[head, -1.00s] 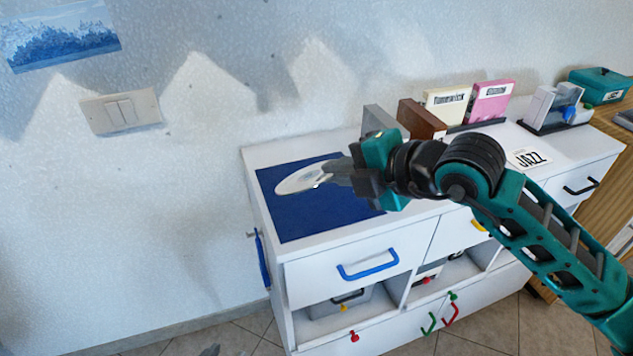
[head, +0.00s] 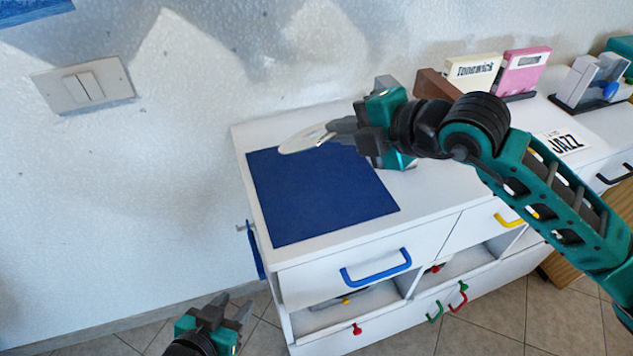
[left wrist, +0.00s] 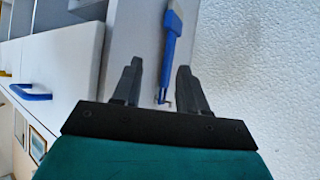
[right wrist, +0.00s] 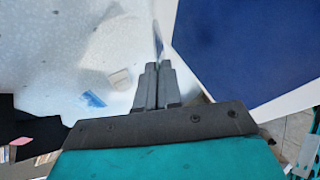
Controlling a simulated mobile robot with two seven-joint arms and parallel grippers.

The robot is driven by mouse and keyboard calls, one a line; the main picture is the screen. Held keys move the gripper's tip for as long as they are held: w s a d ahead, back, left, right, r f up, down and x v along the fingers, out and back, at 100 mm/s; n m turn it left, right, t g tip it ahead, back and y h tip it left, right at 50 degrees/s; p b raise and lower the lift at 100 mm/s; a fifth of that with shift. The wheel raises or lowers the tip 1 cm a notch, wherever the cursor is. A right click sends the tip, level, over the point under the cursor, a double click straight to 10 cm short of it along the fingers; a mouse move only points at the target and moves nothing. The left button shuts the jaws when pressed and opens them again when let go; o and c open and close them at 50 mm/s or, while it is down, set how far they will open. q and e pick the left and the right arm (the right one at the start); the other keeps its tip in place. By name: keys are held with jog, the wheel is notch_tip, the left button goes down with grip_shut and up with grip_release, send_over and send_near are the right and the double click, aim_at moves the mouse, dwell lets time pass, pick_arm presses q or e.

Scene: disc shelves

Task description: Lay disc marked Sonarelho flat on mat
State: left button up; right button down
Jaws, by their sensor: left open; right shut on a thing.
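A pale disc (head: 306,139) is held by its edge in my right gripper (head: 334,134), which is shut on it. The disc is tilted and looks raised above the back edge of the blue mat (head: 315,200); its marking cannot be read. In the right wrist view the disc (right wrist: 158,42) shows nearly edge-on beyond the closed fingers, beside the mat (right wrist: 245,45). The mat is bare. My left gripper (head: 230,312) is open and empty, low in front of the cabinet's left side. The left wrist view shows its fingers (left wrist: 157,85) apart, with a blue handled thing beyond.
The mat lies on a white cabinet top (head: 420,195) against the wall. Disc cases stand at the back right, one cream (head: 472,70) and one pink (head: 522,72). A JAZZ card (head: 565,143) lies nearby. A blue drawer handle (head: 376,268) juts from the front.

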notch_tip(320, 180, down, 6)
jog(key=b, duration=0.3)
jog(key=shift+r, duration=0.25)
jog(key=shift+f+b, duration=0.5)
jog(key=shift+b, duration=0.05)
pick_arm(q)
jog(key=shift+w+d+f+h, duration=0.4)
jog(key=shift+w+d+f, duration=0.45)
jog(key=shift+d+f, duration=0.05)
pick_arm(e)
jog(key=shift+f, duration=0.15)
pick_arm(q)
jog(key=shift+s+a+f, duration=0.1)
jog(key=shift+s+f, duration=0.1)
pick_arm(e)
jog(key=c, duration=1.5)
grip_release()
jog(key=shift+o, duration=0.2)
jog(key=shift+d, duration=0.1)
jog(key=p+v, duration=0.2)
jog(key=v, duration=0.4)
jog(key=shift+s+d+r+p, duration=0.15)
jog(key=shift+d+r+p, duration=0.05)
jog(key=shift+r+p, duration=0.1)
pick_arm(q)
jog(key=shift+r, duration=1.5)
pick_arm(e)
jog(key=shift+s+d+r, duration=0.2)
jog(key=shift+s+d, duration=0.15)
jog(key=shift+d, duration=0.1)
